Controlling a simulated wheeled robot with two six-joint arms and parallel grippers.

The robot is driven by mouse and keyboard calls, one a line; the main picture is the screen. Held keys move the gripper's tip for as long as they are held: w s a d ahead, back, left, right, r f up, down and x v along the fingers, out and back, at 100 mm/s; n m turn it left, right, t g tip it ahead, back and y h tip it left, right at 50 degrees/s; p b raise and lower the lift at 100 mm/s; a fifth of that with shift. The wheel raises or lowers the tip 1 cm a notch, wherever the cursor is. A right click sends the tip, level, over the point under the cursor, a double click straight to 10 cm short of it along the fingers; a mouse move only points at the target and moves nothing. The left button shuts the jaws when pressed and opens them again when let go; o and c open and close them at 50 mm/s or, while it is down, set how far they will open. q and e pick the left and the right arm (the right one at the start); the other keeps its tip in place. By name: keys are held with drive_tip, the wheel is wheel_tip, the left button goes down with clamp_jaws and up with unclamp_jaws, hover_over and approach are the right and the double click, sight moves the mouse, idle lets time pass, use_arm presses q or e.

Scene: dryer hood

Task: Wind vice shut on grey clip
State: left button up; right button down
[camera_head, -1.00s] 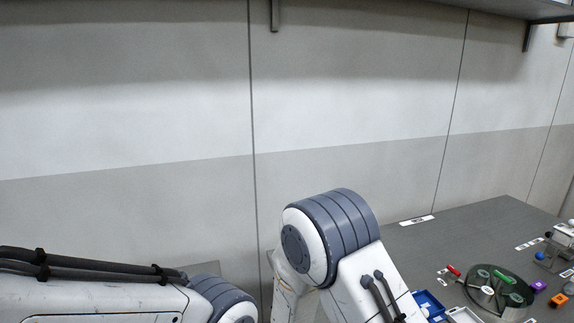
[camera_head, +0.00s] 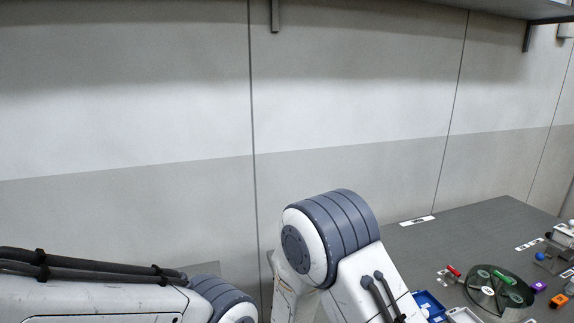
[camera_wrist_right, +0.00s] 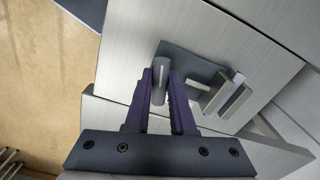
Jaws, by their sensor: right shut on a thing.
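In the right wrist view, my right gripper (camera_wrist_right: 160,80) has its two purple fingers closed around an upright grey cylindrical handle (camera_wrist_right: 159,88). The handle stands at the left side of the vice, whose dark base plate (camera_wrist_right: 180,58) lies on a pale grey surface. A short light rod (camera_wrist_right: 198,86) runs from near the handle toward pale metal jaw blocks (camera_wrist_right: 235,102) on the right. I cannot make out the grey clip for certain among these blocks. My left gripper is outside both views.
The surface's edge (camera_wrist_right: 101,55) lies just left of the vice, with tan floor beyond. In the head view, a round green tray (camera_head: 490,300), a blue bin (camera_head: 428,303) and small coloured pieces stand on the grey table (camera_head: 440,245) at the right. A shelf (camera_head: 500,8) overhangs the wall.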

drive_tip(key=shift+m, duration=1.3)
drive_tip(key=shift+m, duration=1.2)
drive_tip(key=shift+n, duration=1.1)
drive_tip(key=shift+s, duration=0.1)
